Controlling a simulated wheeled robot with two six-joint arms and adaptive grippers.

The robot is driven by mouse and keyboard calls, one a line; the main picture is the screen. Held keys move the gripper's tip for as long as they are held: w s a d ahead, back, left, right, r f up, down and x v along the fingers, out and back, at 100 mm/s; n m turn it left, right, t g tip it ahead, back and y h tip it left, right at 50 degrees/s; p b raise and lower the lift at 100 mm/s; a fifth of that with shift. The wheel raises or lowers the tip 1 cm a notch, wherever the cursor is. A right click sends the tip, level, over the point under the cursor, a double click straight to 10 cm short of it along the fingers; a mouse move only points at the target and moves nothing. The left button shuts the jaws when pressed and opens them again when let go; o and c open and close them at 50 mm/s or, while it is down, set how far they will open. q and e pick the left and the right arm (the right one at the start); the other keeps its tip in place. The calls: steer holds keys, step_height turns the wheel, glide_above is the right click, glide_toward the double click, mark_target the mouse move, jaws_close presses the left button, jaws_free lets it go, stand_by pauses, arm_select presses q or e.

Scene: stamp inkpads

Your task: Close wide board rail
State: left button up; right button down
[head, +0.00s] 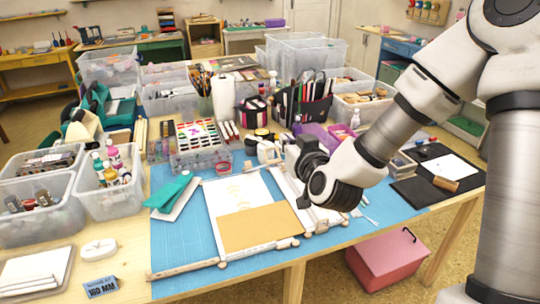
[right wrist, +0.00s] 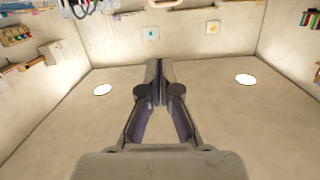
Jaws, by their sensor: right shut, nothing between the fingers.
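A board (head: 239,196) with white paper and a tan sheet (head: 259,228) lies on the blue cutting mat (head: 190,235). A pale rail (head: 276,185) runs along the board's right side, partly hidden by my right arm. Another pale rail (head: 186,270) lies out to the left of the board's front edge, on the mat's front edge. My right gripper (head: 306,160) is above the board's right side in the head view; its fingertips are hard to make out there. In the right wrist view its fingers (right wrist: 158,70) are shut and empty. My left gripper is not in view.
Clear bins (head: 110,188) stand at the left, and an inkpad tray (head: 200,145) and pen holders are behind the board. A black mat (head: 425,185) is at the right. Some blue mat at left front is bare.

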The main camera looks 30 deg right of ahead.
steer(key=w+f, duration=0.1)
steer(key=w, duration=0.1)
steer(key=w+f+p, duration=0.1)
steer(key=w, duration=0.1)
steer(key=w+f+p, duration=0.1)
steer(key=w+f, duration=0.1)
steer(key=shift+w+d+f, duration=0.1)
steer(key=shift+w+d, duration=0.1)
steer(key=shift+w, duration=0.2)
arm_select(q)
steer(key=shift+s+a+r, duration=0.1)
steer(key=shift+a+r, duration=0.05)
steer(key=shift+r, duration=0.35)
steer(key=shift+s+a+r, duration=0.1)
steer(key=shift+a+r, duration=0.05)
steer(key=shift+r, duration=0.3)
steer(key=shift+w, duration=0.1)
arm_select(e)
steer(key=shift+d+f, duration=0.1)
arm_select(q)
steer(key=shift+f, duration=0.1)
